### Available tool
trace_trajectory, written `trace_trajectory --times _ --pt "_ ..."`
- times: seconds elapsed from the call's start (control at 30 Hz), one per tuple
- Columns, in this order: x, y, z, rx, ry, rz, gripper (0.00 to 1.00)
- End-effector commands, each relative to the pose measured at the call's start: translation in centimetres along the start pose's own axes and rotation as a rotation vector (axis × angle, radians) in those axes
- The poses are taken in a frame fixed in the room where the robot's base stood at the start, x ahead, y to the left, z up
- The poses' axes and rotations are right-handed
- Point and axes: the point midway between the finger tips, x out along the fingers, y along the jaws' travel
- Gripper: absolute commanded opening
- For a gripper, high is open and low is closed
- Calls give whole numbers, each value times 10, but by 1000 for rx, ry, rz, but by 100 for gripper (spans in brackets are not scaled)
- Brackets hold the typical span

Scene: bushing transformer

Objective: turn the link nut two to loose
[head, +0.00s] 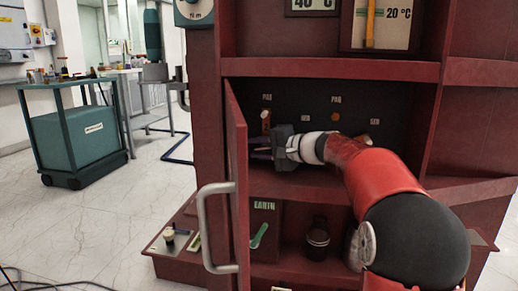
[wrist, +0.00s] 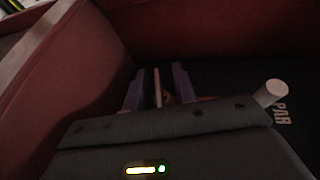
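My gripper (wrist: 157,82) is inside the red cabinet's middle bay, at its left side. Its two purple-grey fingers are apart in the wrist view, with a thin pale upright piece (wrist: 157,88) and a brownish part between them; I see no contact with either finger. In the head view my gripper (head: 262,148) points left, just below a brown-and-white link piece (head: 265,122) under a "PAR" label. A round brown nut (head: 335,116) sits under the other "PAR" label. I cannot tell which part is link nut two.
The open red door (head: 237,180) with its grey handle (head: 205,228) stands close left of my gripper. A pale cylinder (wrist: 270,93) sticks out beside a "PAR" label in the wrist view. Below are a shelf, a green lever (head: 259,236) and a dark jar (head: 318,240).

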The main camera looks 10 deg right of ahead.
Motion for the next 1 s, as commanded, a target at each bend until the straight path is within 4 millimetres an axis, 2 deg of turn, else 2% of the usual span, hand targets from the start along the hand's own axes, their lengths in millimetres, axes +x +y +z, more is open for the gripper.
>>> trace_trajectory --times 0.1,0.3,0.53,0.67,1.0 --pt "0 0 0 0 0 0 26" --pt "0 0 0 0 0 0 0" --pt "-1 -4 0 -16 -2 39 0" --pt "-1 -7 0 -57 -3 140 0" --pt "-2 2 0 -149 -2 363 0"
